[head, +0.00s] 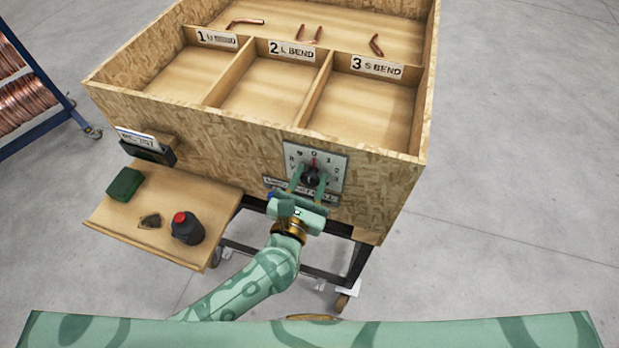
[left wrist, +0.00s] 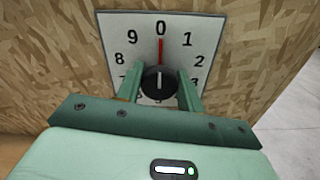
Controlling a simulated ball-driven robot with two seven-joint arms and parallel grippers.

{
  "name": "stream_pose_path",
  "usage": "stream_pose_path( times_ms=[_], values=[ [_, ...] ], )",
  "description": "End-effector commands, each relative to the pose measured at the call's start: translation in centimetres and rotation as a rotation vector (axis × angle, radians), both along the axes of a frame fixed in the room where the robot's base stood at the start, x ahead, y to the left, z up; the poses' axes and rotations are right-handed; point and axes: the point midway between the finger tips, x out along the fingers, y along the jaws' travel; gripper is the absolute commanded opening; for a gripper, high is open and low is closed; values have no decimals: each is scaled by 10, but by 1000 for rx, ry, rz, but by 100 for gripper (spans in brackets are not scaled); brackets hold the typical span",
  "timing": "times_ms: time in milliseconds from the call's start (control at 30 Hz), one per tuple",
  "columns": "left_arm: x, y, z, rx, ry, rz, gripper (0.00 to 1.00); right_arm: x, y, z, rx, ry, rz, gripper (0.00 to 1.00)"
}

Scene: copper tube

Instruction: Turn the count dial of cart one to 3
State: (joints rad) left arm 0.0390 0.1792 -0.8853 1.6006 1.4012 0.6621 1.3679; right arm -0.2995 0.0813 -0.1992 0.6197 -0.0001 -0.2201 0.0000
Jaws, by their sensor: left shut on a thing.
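The count dial is a black round knob (left wrist: 158,84) on a white number plate (head: 334,161) fixed to the front wall of the wooden cart (head: 240,140). My left gripper (head: 309,182) is shut on the knob, one green finger on each side, as the left wrist view (left wrist: 158,88) also shows. In the left wrist view the plate (left wrist: 125,36) reads 9, 0, 1, 2 around the top, and lower numbers are partly hidden by the fingers. A red line stands upright below the 0, and the knob's white mark points up toward it. My right gripper is not in view.
The cart has compartments labelled 1, 2 and 3, with copper pieces (head: 308,36) in the back section. A blue rack with copper coils (head: 25,100) stands left.

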Motion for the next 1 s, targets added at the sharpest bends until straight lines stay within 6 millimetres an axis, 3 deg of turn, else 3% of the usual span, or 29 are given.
stream_pose_path(
  times_ms=[367, 1000],
  values=[
    [-1, 0, 0, 107, -33, -1, 15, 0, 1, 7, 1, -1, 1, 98],
    [-1, -2, 0, 654, -209, 0, 15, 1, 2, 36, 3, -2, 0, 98]
  ],
)
